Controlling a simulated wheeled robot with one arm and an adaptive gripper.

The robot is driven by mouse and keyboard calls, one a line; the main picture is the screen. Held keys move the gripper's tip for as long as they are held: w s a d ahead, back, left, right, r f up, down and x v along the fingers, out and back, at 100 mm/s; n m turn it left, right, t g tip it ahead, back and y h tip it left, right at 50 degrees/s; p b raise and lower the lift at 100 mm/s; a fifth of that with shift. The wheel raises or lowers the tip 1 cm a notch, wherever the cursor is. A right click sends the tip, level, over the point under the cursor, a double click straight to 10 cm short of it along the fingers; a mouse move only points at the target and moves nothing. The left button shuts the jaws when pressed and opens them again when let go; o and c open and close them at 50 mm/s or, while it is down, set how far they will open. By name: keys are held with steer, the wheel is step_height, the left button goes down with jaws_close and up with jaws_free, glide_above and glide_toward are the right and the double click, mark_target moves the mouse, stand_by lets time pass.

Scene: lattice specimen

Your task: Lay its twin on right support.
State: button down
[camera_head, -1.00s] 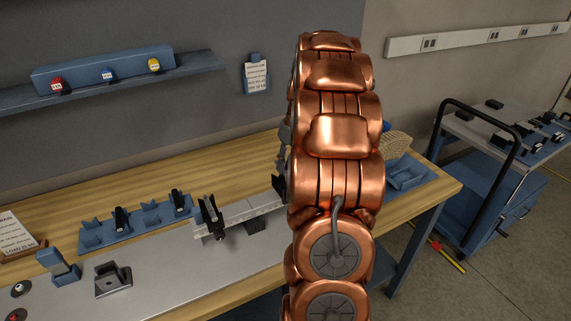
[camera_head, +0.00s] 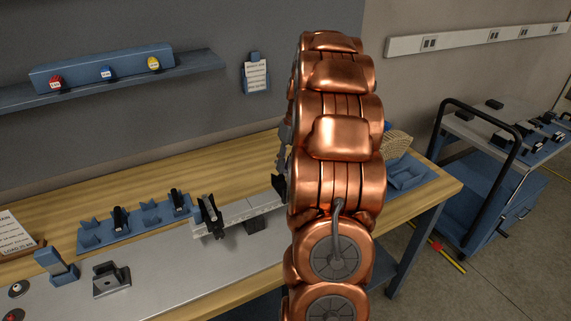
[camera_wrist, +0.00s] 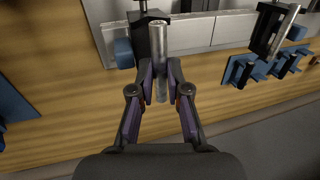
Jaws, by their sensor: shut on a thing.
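My gripper (camera_wrist: 160,72) is shut on a silver rod (camera_wrist: 161,88) in the wrist view. The rod lies lengthwise between the fingers. Its far end is at a black support (camera_wrist: 142,38) on a pale metal beam; whether it touches the support is unclear. This is the right support, and its dark edge shows beside my arm in the head view (camera_head: 279,186). The left support (camera_head: 209,213) stands at the beam's left end, and a similar silver rod (camera_wrist: 279,32) lies on it in the wrist view. In the head view my arm hides the gripper and held rod.
The pale beam (camera_head: 245,209) stands on the wooden bench (camera_head: 225,173). A blue rack (camera_head: 150,216) with black pieces is left of it. A grey block (camera_head: 111,280) and a blue stand (camera_head: 56,266) are at front left. A cart (camera_head: 485,205) stands right.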

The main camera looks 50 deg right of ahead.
steer(key=shift+f+b, duration=1.25)
steer(key=shift+f, duration=0.6)
stand_by(1.1)
steer(key=c, duration=1.1)
jaws_free()
steer(key=shift+o, duration=0.2)
steer(key=o, duration=0.4)
steer(key=shift+o, duration=0.2)
steer(key=shift+r, duration=0.15)
steer(key=shift+v, duration=2.4)
